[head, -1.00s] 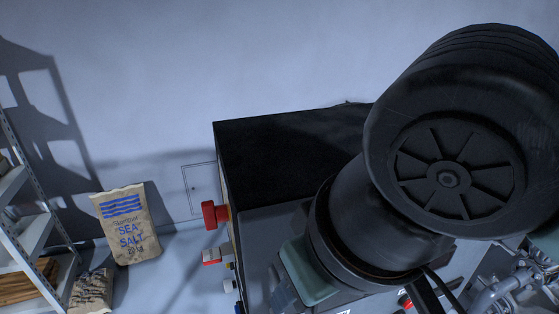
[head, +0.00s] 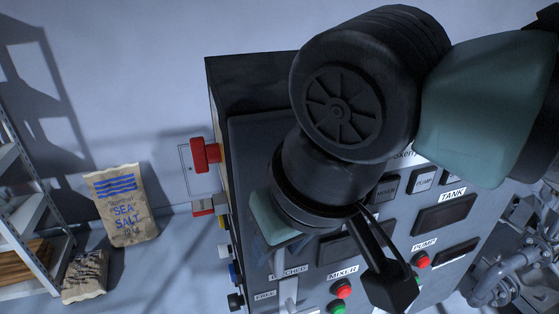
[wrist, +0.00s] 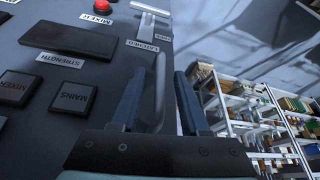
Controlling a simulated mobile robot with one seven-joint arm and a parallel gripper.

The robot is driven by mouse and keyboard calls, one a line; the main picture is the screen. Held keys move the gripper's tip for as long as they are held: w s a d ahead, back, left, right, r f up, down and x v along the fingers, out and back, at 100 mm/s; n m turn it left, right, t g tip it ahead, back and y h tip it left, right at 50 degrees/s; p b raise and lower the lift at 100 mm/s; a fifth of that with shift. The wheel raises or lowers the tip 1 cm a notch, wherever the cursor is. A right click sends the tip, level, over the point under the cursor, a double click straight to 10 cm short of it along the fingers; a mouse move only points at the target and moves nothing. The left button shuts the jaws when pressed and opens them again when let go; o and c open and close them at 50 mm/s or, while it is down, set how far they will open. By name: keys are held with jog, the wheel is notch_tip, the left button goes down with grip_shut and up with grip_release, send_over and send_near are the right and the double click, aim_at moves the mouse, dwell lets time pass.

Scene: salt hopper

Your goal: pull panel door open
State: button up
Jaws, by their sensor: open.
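The panel door (head: 245,165) is the dark grey front of a black cabinet, with labelled buttons and dark displays. In the wrist view the door (wrist: 110,15) fills the upper left. A grey upright bar handle (wrist: 160,80) stands near the door's edge. My gripper (wrist: 158,75) is open, with one blue-grey finger on each side of the handle; I cannot tell whether either touches it. A pale latch lever (wrist: 145,25) sits by the "LATCHED" and "FREE" labels. In the head view my arm hides the handle and most of the gripper. The door looks closed.
Red fittings (head: 205,155) and several knobs stick out from the cabinet's left side. A sea salt sack (head: 122,205) leans on the wall, with shelving (head: 25,225) further left. Grey pipework (head: 505,270) is at the lower right. Floor between sack and cabinet looks clear.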

grip_shut()
dwell(0.3)
dwell(1.2)
